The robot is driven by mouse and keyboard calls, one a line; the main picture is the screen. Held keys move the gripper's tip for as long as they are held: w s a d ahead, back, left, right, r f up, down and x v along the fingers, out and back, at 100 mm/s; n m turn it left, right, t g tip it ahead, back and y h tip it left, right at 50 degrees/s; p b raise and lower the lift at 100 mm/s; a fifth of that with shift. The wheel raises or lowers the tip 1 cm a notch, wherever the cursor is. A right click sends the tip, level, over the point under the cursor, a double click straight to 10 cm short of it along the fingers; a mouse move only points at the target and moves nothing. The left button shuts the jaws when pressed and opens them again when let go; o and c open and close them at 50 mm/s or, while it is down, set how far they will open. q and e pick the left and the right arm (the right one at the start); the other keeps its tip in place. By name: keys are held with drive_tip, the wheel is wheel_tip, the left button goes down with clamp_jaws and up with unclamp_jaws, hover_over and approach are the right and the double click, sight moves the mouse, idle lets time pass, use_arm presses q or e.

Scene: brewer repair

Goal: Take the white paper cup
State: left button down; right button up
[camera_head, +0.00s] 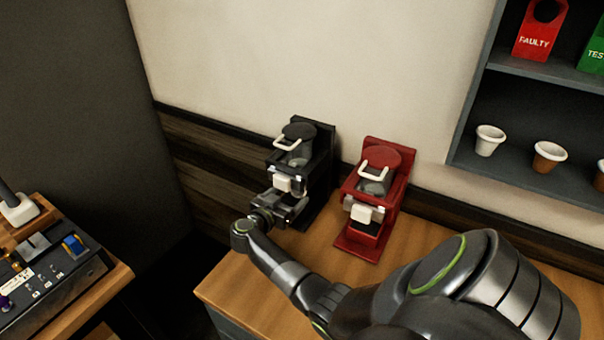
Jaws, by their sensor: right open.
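A white paper cup (489,140) stands upright on the lower shelf at the right, left of a brown cup (549,156). My right arm reaches in from the lower right, across the counter. My right gripper (291,206) is open at the front of the black brewer (316,150), far to the left of the white cup. Whether its fingers touch the brewer cannot be told. My left gripper is out of view.
A red brewer (387,190) stands right of the black one on the wooden counter (231,289). The grey shelf (525,185) also holds red and green tags above and another brown cup, cut by the edge. A side bench with a device (58,270) stands at the left.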

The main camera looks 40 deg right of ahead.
sight(297, 194)
drive_tip(key=shift+d+f+b, duration=0.25)
drive_tip(key=shift+d+b, duration=0.15)
drive_tip(key=b+x, duration=0.2)
drive_tip(key=x, duration=0.1)
drive_tip(key=shift+b, duration=0.3)
drive_tip(key=shift+w+d+b, duration=0.15)
drive_tip(key=shift+d+b, duration=0.2)
drive_tip(key=shift+d, duration=0.2)
drive_tip(key=c, duration=1)
